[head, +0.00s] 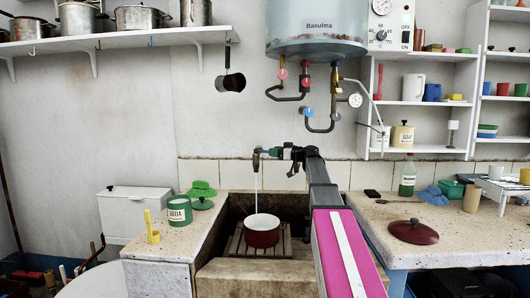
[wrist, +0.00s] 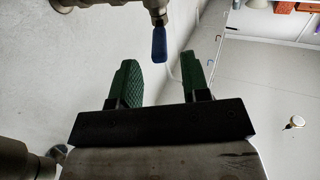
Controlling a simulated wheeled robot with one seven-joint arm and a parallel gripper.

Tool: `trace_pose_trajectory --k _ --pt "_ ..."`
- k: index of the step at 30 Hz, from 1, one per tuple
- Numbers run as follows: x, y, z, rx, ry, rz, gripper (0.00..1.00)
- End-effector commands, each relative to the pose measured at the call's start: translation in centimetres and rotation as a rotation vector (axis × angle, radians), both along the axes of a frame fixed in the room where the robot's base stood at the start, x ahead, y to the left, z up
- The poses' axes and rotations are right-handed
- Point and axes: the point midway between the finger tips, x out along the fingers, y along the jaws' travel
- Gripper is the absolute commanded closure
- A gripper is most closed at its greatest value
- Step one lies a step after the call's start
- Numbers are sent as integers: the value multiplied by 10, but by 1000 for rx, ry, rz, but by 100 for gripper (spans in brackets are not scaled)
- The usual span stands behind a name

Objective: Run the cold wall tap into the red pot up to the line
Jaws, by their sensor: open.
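The cold wall tap (head: 257,156) sticks out from the wall above the stone trough (head: 232,212). A thin stream of water (head: 256,190) falls from its spout into the red pot (head: 262,236). The pot stands upright on a slatted wooden rack (head: 286,243) in the trough, its pale inside partly visible. I cannot make out the line or water level. My gripper (head: 276,153) is beside the tap, open and empty. In the wrist view its green fingers (wrist: 159,78) are spread apart, with the tap's blue lever (wrist: 159,44) beyond and between their tips.
A boiler (head: 317,28) with pipes and valves hangs above my arm. The left counter holds a green soda tin (head: 179,210) and a yellow item (head: 152,228).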

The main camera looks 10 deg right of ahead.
Motion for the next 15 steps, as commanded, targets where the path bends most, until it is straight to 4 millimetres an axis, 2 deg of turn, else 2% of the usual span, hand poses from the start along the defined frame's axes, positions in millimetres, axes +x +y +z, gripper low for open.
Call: trace_pose_trajectory --k 6,15 --pt "22 28 0 -1 1 2 57" --pt "31 42 0 -1 1 0 57"
